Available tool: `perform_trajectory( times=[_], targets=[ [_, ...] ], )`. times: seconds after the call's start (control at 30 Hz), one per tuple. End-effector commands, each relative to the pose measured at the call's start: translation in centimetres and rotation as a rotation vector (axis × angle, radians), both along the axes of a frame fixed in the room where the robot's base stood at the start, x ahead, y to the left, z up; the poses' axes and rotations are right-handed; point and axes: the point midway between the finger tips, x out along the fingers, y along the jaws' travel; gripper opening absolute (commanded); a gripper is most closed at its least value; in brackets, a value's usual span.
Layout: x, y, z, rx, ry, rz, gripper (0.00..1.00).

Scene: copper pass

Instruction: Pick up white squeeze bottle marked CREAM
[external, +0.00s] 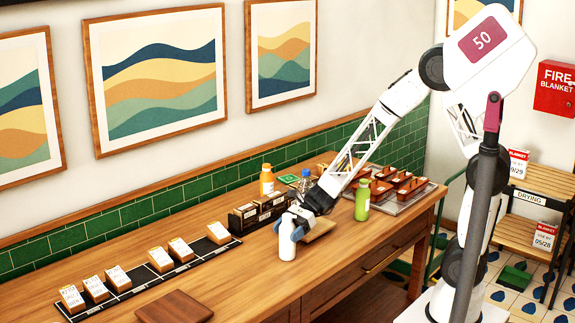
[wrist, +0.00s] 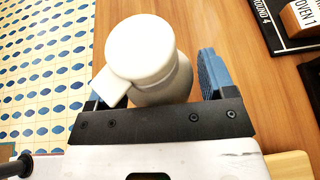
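A white squeeze bottle (external: 287,248) stands upright near the front edge of the wooden counter in the external view. Its round white cap and side spout fill the middle of the wrist view (wrist: 142,48). No CREAM marking can be read from either side shown. My gripper (external: 290,233) is lowered over the bottle, with its blue fingers on either side of the upper part. In the wrist view the fingers of my gripper (wrist: 154,80) look apart, with a gap between the bottle and the right finger. The bottle's lower body is hidden there.
An orange bottle (external: 267,180), a clear blue-capped bottle (external: 306,181) and a green bottle (external: 362,201) stand behind or to the right. A dark box rack (external: 259,212) is close behind. A black strip (external: 150,281) with labelled blocks lies left.

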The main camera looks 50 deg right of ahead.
Motion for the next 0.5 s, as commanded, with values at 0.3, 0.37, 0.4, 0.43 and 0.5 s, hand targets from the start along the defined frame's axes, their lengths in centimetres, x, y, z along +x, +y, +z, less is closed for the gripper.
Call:
perform_trajectory(
  times=[0.3,0.37,0.4,0.43,0.5],
  targets=[
    [0.0,0.0,0.0,0.0,0.0,0.0,0.27],
    [0.01,0.0,0.03,0.0,0.0,0.0,0.27],
    [0.01,0.0,0.03,0.0,0.0,0.0,0.27],
    [0.01,0.0,0.03,0.0,0.0,0.0,0.27],
    [0.01,0.0,0.03,0.0,0.0,0.0,0.27]
  ],
)
